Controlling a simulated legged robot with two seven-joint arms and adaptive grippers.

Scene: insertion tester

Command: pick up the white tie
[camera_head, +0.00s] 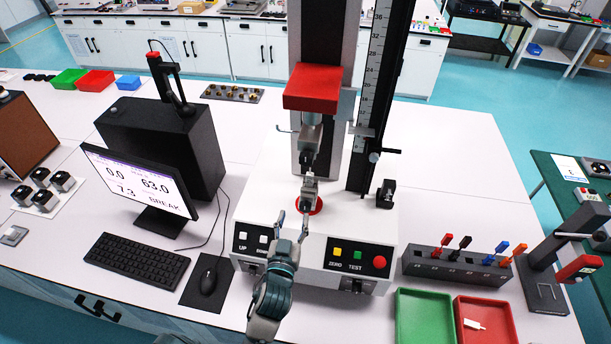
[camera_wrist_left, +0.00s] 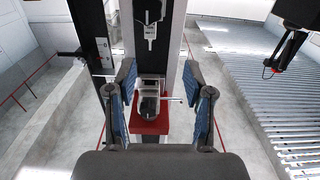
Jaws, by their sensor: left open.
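A small white piece (camera_head: 474,324), which looks like the white tie, lies in the red tray (camera_head: 500,310) at the front right. My left gripper (camera_head: 293,222) is open and empty in front of the tester's lower clamp (camera_head: 309,190). It is well to the left of the white piece. In the left wrist view my open fingers (camera_wrist_left: 160,88) frame part of the tester, with a red block (camera_wrist_left: 150,122) behind them. The white piece does not show there. My right gripper is in neither view.
The tester's white base (camera_head: 345,225) carries buttons. A green tray (camera_head: 424,318) adjoins the red one. Behind them a dark rack (camera_head: 455,270) holds several coloured plugs. A dark stand (camera_head: 543,285) rises at right. A monitor (camera_head: 140,182), keyboard (camera_head: 132,261) and mouse (camera_head: 208,281) stand left.

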